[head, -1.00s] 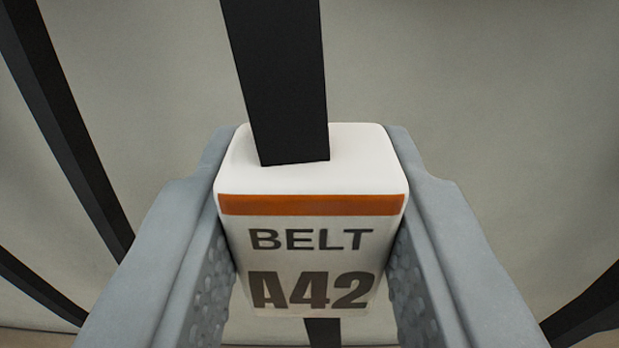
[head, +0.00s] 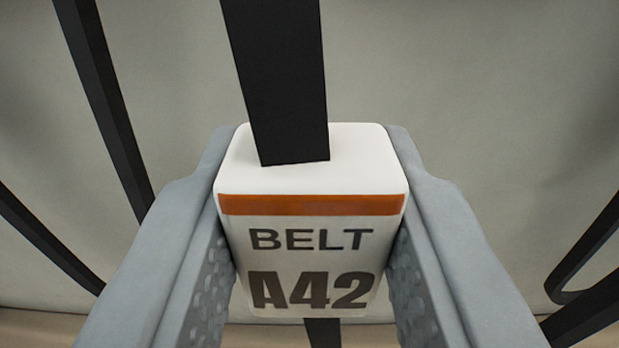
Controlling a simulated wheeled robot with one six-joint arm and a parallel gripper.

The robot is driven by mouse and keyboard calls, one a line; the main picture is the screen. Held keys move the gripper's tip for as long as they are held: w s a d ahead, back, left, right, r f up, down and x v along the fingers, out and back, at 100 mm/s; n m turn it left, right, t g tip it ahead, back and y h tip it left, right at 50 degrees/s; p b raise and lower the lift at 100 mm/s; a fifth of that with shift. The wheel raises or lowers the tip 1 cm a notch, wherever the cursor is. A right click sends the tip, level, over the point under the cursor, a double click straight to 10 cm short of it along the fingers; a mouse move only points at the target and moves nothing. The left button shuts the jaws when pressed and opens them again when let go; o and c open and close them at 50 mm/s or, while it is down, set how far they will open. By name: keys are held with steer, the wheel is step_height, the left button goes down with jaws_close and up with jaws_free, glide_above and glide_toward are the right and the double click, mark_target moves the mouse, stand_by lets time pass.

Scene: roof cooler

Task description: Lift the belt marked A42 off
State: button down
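The white block labelled BELT A42 (head: 311,240), with an orange stripe, is between the two grey fingers of my gripper (head: 310,250). Both fingers press against its sides, so my gripper is shut on it. The black belt (head: 278,80) runs up out of the block's top to the upper edge of the picture. A short black piece (head: 323,333) shows below the block. The belt's far ends are out of view.
Other black belts hang at the left (head: 105,100), at the lower left (head: 45,240) and at the lower right (head: 590,310). Behind them is a plain grey-beige wall (head: 430,70). A brownish strip (head: 40,325) shows along the bottom edge.

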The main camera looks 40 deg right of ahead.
steer(key=v, duration=0.8)
steer(key=shift+a+r, duration=0.15)
steer(key=shift+r, duration=0.25)
stand_by(1.5)
steer(key=shift+s, duration=0.2)
